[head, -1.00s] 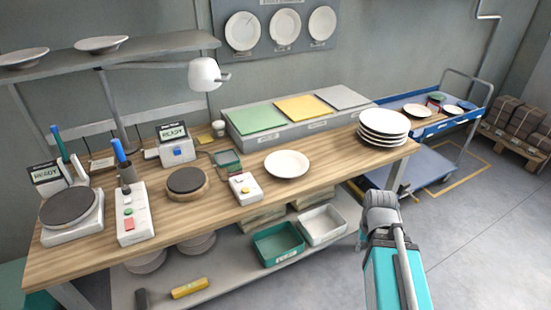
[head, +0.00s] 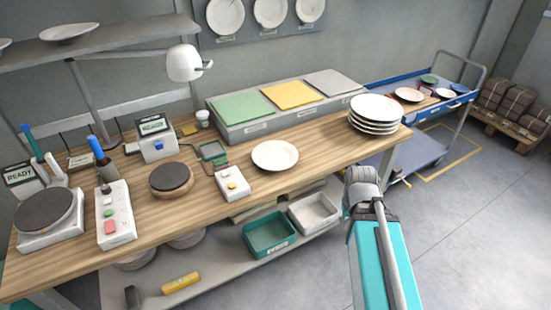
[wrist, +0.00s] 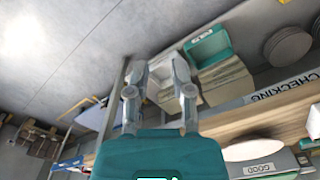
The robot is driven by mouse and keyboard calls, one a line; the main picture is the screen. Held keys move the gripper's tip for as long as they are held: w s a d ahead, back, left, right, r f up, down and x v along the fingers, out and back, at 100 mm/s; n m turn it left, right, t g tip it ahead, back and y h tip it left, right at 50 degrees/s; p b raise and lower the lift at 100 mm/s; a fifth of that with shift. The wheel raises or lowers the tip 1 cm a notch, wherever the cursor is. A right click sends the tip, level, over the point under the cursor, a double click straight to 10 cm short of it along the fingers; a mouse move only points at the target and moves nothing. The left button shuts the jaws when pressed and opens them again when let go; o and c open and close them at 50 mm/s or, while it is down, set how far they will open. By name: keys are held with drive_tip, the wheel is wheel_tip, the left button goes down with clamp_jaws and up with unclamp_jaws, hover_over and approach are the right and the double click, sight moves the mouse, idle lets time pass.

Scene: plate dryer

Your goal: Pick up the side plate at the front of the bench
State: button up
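A white side plate (head: 275,155) lies flat on the wooden bench (head: 330,142) near its front edge, right of a small white control box. In the wrist view, which looks upside down, a white plate (wrist: 254,150) shows at the lower right, beyond the bench edge. My gripper (wrist: 158,72) has its two fingers apart with nothing between them. It is clear of the plate. In the head view my arm's end is in front of the bench, right of the plate; the fingers cannot be made out there.
A plate stack (head: 375,114) stands at the bench's right end. A grey box with green, yellow and grey pads (head: 292,94) lies behind the plate. A control box (head: 232,182) is to its left. Bins (head: 269,236) sit on the lower shelf. A blue trolley (head: 440,112) stands right.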

drive_tip(key=w+a+f+n+t+h+b, duration=0.2)
drive_tip(key=w+a+n+t+h+b, duration=0.35)
drive_tip(key=w+a, duration=0.75)
drive_tip(key=a+r+n+t+b, duration=0.1)
drive_tip(key=a+n+t, duration=0.1)
drive_tip(key=a, duration=0.5)
drive_tip(key=w+a+r+n+t+b, duration=0.1)
drive_tip(key=a+n+t+b, duration=0.1)
drive_tip(key=a, duration=0.4)
drive_tip(key=a+r+n+t+h+b, duration=0.1)
drive_tip(key=a+n+t, duration=0.1)
drive_tip(key=a, duration=0.5)
drive_tip(key=shift+w+a+r+n+b, duration=0.2)
drive_tip(key=shift+w+a+n+b, duration=0.1)
drive_tip(key=shift+w+a+n, duration=0.05)
drive_tip(key=shift+w+d+f, duration=0.1)
drive_tip(key=b+x, duration=0.3)
drive_tip(key=x, duration=0.4)
drive_tip(key=shift+w+d+f, duration=0.2)
drive_tip(key=shift+w+d, duration=0.15)
drive_tip(key=shift+w, duration=0.2)
